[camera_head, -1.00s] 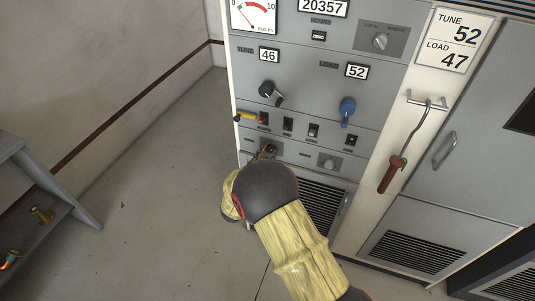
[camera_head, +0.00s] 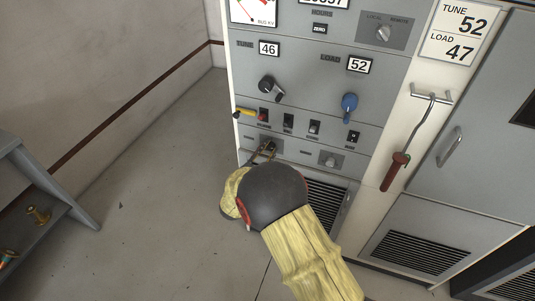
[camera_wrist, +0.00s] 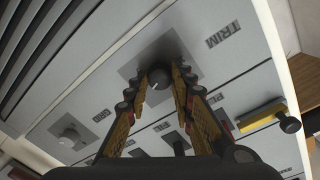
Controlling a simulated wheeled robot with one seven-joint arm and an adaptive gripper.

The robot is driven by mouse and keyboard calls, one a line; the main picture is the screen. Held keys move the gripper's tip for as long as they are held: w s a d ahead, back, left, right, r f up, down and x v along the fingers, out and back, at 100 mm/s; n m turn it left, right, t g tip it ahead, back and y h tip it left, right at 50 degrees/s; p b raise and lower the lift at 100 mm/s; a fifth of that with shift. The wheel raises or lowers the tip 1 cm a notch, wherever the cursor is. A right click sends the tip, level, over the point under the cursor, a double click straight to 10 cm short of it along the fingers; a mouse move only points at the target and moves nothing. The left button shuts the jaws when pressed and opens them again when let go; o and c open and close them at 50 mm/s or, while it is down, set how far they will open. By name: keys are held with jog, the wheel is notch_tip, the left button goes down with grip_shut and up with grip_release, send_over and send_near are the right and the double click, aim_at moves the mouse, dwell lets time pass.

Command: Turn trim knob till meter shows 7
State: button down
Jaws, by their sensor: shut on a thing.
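The trim knob (camera_wrist: 158,78) is a small dark round knob with a white pointer line, on a dark square plate beside the label TRIM in the wrist view. My gripper (camera_wrist: 163,82) is shut on it, with a fingertip at either side. In the head view my gripper (camera_head: 268,150) reaches the lower left panel, and the knob is mostly hidden there. The meter (camera_head: 255,12) is at the top left. Its upper part is cut off, so its reading cannot be told.
A black tune knob (camera_head: 268,86) and a blue load knob (camera_head: 349,103) sit above. A red-handled hook (camera_head: 396,172) hangs at right. A grey shelf (camera_head: 40,185) stands at far left; the floor between is clear.

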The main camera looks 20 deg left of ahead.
jog(key=shift+m+b, duration=0.3)
jog(key=shift+m, duration=0.3)
jog(key=c, duration=1.5)
grip_release()
jog(key=s, duration=1.2)
jog(key=shift+r, duration=0.2)
jog(key=shift+a+f, duration=0.1)
